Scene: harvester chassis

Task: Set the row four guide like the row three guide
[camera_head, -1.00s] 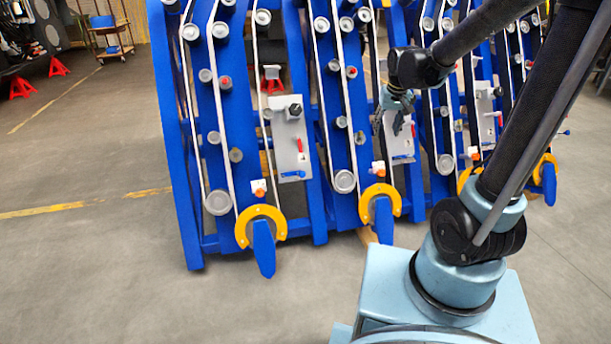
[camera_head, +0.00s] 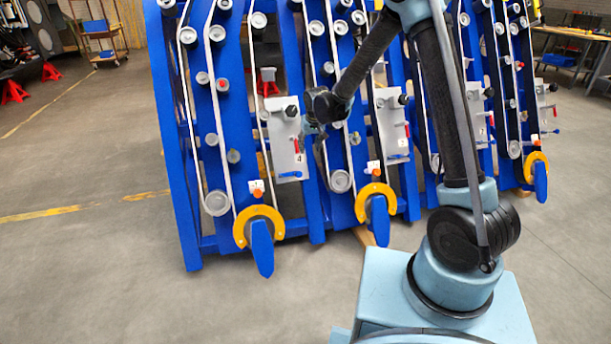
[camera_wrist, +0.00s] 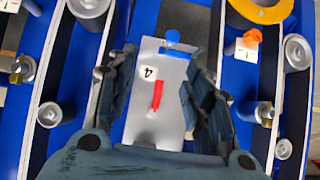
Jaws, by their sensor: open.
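The row four plate (camera_head: 287,140) is a light panel marked 4 at the left, with a black knob (camera_head: 291,110), a small red lever (camera_head: 297,145) and a roughly level blue lever (camera_head: 290,174). The row three plate (camera_head: 390,125) to its right carries a similar black knob, red lever (camera_head: 407,129) and blue lever (camera_head: 399,156). My gripper (camera_wrist: 160,88) is open and empty above the 4 plate in the wrist view. The red lever (camera_wrist: 157,95) shows between its fingers, apart from both; the blue lever (camera_wrist: 175,45) lies beyond. I cannot tell which part is the guide.
Blue frames carry belts and grey rollers (camera_head: 216,203) on both sides of the plates. Yellow rings (camera_head: 259,222) with blue tongues stick out at the bottom. Orange-topped white tags (camera_head: 256,188) sit above them. The floor (camera_head: 90,260) in front left is clear.

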